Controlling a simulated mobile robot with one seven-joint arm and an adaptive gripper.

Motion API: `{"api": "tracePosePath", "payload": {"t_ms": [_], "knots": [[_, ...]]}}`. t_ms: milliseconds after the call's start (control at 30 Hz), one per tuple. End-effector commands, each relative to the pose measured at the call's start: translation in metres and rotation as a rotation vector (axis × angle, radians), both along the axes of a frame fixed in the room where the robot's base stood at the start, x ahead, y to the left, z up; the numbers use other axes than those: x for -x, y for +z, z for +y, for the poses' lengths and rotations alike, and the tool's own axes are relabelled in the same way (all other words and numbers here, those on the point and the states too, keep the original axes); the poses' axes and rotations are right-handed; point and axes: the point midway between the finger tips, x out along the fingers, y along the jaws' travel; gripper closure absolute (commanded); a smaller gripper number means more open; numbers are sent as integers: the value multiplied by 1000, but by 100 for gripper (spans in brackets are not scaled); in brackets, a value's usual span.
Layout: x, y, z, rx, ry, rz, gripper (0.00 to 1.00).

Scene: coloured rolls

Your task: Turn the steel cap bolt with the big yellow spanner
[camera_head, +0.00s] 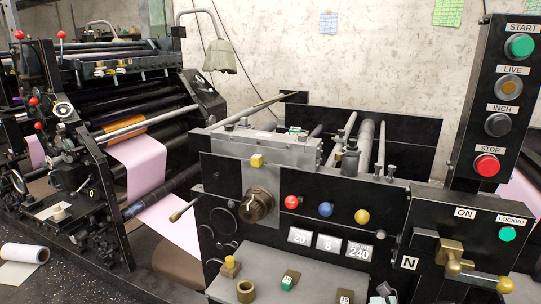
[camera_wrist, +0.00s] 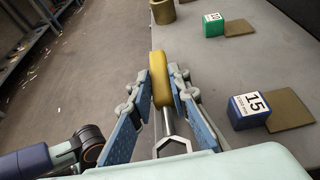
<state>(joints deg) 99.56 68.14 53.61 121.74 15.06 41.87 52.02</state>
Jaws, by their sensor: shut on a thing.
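My gripper (camera_wrist: 167,88) is shut on the big yellow spanner in the wrist view. Its blue-padded fingers stand on either side of the yellow handle (camera_wrist: 172,80). The spanner's steel shank and hexagonal ring end (camera_wrist: 173,147) point toward the camera, and the ring looks empty. The spanner is over or beside the edge of the grey shelf; its exact height I cannot tell. I cannot pick out the steel cap bolt with certainty in either view.
The grey shelf (camera_wrist: 215,80) holds a blue block marked 15 (camera_wrist: 249,109), a green block (camera_wrist: 213,25) and a brass ring (camera_wrist: 163,11). Floor (camera_wrist: 80,70) is open on the left. The black press (camera_head: 330,205) and button column (camera_head: 480,100) stand in the head view.

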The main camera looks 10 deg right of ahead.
Motion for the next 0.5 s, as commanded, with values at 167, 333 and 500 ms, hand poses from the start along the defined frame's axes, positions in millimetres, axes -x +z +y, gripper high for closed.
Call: {"api": "tracePosePath", "payload": {"t_ms": [167,333,500], "knots": [[0,21,0,1,1,1,100],[0,35,0,0,1,0,100],[0,47,0,1,1,0,100]]}}
